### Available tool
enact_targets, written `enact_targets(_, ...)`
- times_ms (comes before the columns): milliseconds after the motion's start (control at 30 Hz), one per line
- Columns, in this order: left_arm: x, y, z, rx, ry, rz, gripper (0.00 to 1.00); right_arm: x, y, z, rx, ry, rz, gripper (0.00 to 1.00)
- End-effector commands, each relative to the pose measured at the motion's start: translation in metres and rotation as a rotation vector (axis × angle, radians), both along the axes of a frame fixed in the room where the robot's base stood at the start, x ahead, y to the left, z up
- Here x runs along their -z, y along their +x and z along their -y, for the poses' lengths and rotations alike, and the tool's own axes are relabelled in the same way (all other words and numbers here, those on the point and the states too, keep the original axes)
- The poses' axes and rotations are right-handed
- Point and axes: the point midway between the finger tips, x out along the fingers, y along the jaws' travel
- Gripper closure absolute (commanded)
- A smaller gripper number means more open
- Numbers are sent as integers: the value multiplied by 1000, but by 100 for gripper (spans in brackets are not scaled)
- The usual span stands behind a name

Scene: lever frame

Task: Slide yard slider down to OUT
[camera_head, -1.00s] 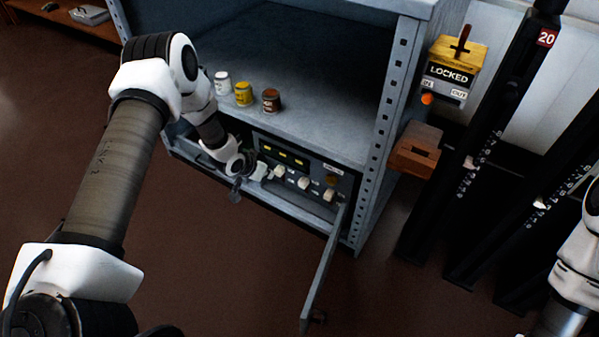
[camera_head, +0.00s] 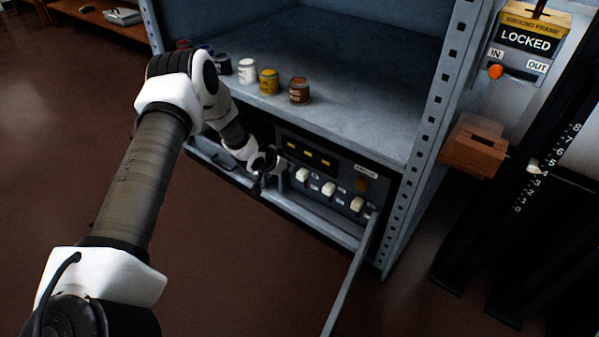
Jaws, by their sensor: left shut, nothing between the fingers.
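A dark control panel (camera_head: 318,158) sits in the low compartment of the grey cabinet, behind an opened flap. My left gripper (camera_head: 283,172) is shut and empty at the panel's left part, just left of the left knob. I cannot tell whether it touches that knob. My arm hides the panel's left end. My right gripper is out of view.
The flap (camera_head: 352,275) sticks out toward me at the right. Paint cans, including a yellow one (camera_head: 268,82), stand on the shelf above. A LOCKED box (camera_head: 527,40) with an orange knob and a wooden box (camera_head: 473,147) are at the right. The floor in front is clear.

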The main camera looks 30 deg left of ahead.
Motion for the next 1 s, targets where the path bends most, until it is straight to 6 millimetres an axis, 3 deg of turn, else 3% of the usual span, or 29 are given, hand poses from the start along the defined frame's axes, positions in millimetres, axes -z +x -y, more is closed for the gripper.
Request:
enact_targets(233, 43, 34, 3, 4, 3, 1, 100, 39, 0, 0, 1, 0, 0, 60)
enact_targets(433, 62, 57, 5, 3, 1, 1, 100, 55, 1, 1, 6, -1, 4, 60)
enact_targets(867, 64, 62, 6, 0, 0, -1, 100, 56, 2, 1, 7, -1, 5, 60)
enact_targets(1000, 81, 62, 5, 1, 1, -1, 100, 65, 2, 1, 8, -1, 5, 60)
